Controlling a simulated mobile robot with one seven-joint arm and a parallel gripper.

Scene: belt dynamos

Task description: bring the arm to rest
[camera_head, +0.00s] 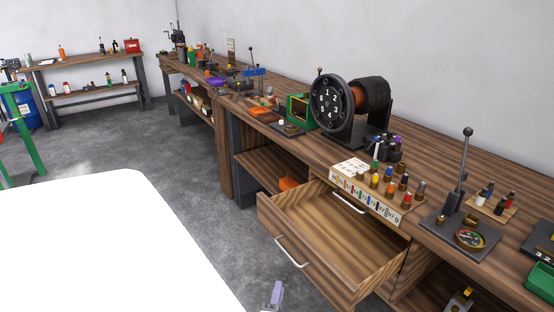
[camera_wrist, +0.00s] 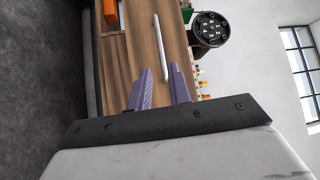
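My gripper shows in the wrist view (camera_wrist: 159,72) with its two purple fingers apart and nothing held between them. In the head view only a purple finger part (camera_head: 275,295) shows at the bottom edge, in front of the open drawer. The rest of my arm is out of the head view. In the wrist view a pale bar handle (camera_wrist: 160,45) on a wooden front lies beyond the fingertips; its near end appears between them, and I cannot tell the exact gap.
The wooden drawer (camera_head: 335,240) is pulled out and empty, with its handle (camera_head: 291,252) facing the aisle. The workbench (camera_head: 330,150) carries a numbered dynamo wheel (camera_head: 330,104), a tray of coloured pegs (camera_head: 372,192) and a lever stand (camera_head: 460,190). Grey floor (camera_head: 130,145) is clear on the left.

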